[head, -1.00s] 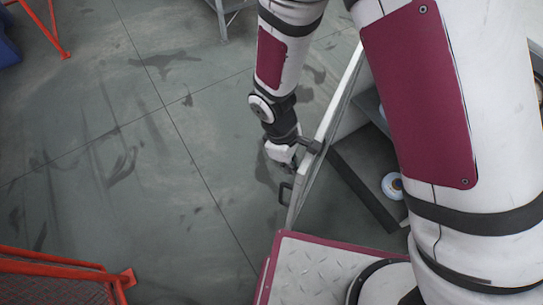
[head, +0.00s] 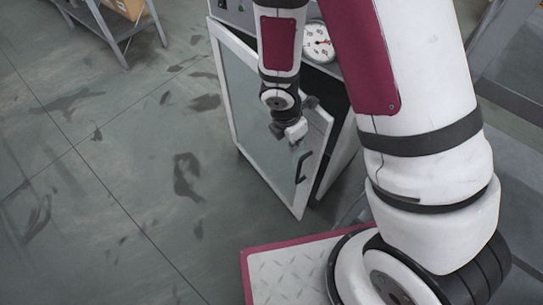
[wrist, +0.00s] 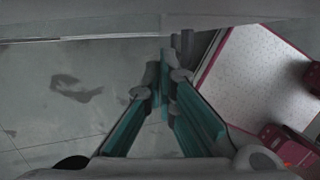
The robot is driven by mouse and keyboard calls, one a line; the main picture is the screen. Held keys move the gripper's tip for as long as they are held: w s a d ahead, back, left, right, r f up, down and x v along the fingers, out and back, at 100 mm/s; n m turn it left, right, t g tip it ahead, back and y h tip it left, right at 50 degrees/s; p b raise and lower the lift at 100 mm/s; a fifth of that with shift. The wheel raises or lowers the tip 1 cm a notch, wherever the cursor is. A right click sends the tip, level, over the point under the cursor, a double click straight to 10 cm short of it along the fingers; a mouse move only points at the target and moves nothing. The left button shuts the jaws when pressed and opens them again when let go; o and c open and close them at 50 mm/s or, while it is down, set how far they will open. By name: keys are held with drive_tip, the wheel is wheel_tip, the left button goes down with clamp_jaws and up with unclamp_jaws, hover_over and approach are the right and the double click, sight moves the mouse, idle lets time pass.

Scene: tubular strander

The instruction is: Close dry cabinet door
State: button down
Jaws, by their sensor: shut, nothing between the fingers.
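The dry cabinet door (head: 230,88) is a glass panel in a white frame, seen in the head view. It stands ajar, with a dark gap between its right edge and the cabinet body (head: 343,160). A black handle (head: 302,166) sits near its right edge. My gripper (head: 297,141) is in front of the door's outer face, just above the handle; I cannot tell whether it touches. In the wrist view, my gripper's teal-sided fingers (wrist: 164,85) come together at the tips with nothing between them. My arm hides part of the door and cabinet top.
A round white dial gauge (head: 318,42) is by the cabinet top. A grey table (head: 118,28) with a cardboard box stands at the upper left. My base plate is at the bottom. The floor left of the door is clear.

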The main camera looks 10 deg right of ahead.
drive_tip(key=shift+n, duration=0.9)
drive_tip(key=w+d, duration=0.1)
drive_tip(key=d, duration=0.1)
drive_tip(key=w+d, duration=0.1)
drive_tip(key=d, duration=0.1)
drive_tip(key=w+d, duration=0.1)
drive_tip(key=d, duration=0.2)
drive_tip(key=shift+w, duration=0.2)
